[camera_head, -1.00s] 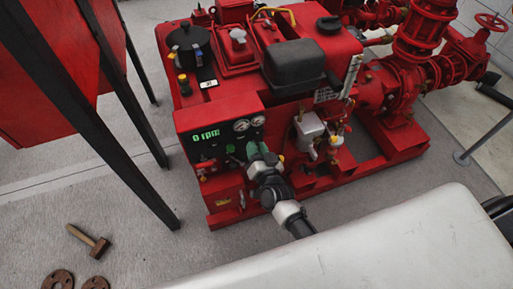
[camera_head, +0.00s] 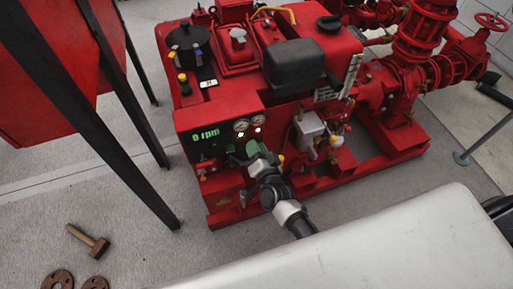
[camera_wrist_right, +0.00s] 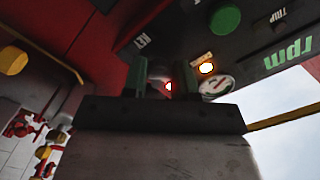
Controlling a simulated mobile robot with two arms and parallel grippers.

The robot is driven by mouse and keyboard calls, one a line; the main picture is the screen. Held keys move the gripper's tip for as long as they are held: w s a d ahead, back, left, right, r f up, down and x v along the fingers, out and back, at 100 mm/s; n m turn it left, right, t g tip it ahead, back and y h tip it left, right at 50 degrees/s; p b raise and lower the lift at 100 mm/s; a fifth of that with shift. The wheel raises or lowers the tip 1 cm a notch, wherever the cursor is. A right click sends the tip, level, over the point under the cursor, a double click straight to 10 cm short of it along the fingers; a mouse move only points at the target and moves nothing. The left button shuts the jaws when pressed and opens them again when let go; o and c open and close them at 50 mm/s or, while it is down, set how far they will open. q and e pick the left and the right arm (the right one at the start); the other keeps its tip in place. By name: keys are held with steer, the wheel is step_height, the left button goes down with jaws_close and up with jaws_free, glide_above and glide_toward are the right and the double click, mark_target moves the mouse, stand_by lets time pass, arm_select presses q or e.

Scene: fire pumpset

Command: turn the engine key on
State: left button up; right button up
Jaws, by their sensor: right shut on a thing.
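The red pumpset's dark control panel (camera_head: 208,146) faces me, with a green "0 rpm" readout and two round gauges. My right gripper (camera_head: 240,154) is at the panel's lower right, below the gauges. In the right wrist view, its green-tipped fingers (camera_wrist_right: 160,80) are closed at the panel under a label that looks like "KEY" (camera_wrist_right: 144,41). The key itself is mostly hidden between the fingers. My left gripper is not in view.
A green button (camera_wrist_right: 224,20) is close by on the panel. A red cabinet on black legs (camera_head: 130,130) stands to the left. A hammer (camera_head: 88,240) and two rusty flanges (camera_head: 60,279) lie on the grey floor, which is otherwise clear there.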

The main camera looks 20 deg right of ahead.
steer(key=o, duration=0.9)
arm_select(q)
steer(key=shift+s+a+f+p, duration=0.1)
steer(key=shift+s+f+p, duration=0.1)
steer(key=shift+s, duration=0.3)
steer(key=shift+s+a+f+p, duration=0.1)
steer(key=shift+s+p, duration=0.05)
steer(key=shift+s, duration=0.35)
arm_select(e)
steer(key=s, duration=1.1)
steer(key=shift+d, duration=0.2)
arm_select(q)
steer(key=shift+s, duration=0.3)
